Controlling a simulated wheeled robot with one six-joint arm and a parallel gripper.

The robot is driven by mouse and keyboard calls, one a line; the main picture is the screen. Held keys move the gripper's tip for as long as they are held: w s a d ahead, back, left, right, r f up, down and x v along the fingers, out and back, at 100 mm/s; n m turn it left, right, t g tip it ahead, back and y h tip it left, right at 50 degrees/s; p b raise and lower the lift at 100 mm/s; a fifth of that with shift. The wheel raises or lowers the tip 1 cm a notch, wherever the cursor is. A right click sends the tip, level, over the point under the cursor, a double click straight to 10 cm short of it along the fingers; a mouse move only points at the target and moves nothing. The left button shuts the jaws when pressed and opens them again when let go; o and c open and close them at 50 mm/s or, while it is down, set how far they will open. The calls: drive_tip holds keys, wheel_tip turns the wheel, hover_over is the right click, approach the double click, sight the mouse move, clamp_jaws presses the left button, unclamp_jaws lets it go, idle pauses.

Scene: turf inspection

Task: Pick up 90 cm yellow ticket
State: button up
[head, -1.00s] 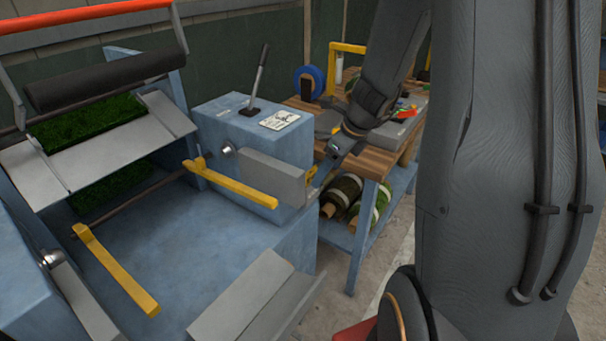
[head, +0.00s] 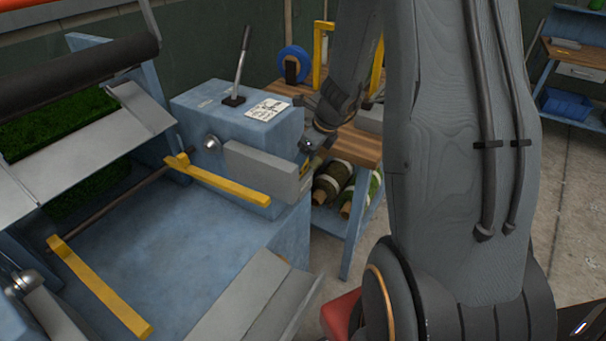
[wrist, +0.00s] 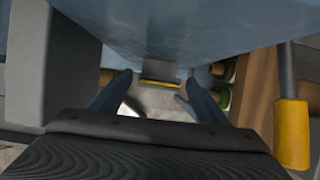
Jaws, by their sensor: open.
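No label reading 90 cm can be made out in either view. A small yellow strip (wrist: 161,84) shows between my fingers in the wrist view, at the lower edge of a grey piece on the blue machine; I cannot tell whether it is the ticket. A yellow patch (head: 305,168) also shows at the right end of the grey block in the head view. My gripper (wrist: 158,100) is open, its two dark fingers apart with nothing seen held between them. In the head view its tip is by the block's right end, partly hidden.
The blue machine (head: 200,240) with yellow bars (head: 225,185) and an upright lever (head: 240,65) fills the left. A wooden bench (head: 360,148) with rolled turf (head: 333,180) below stands behind my arm. A blue bin (head: 565,104) sits far right, with open floor before it.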

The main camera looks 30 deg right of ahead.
drive_tip(key=shift+w+a+f, duration=0.1)
drive_tip(key=shift+w+f, duration=0.1)
drive_tip(key=shift+f, duration=0.45)
drive_tip(key=c, duration=1.1)
drive_tip(key=shift+r, duration=0.15)
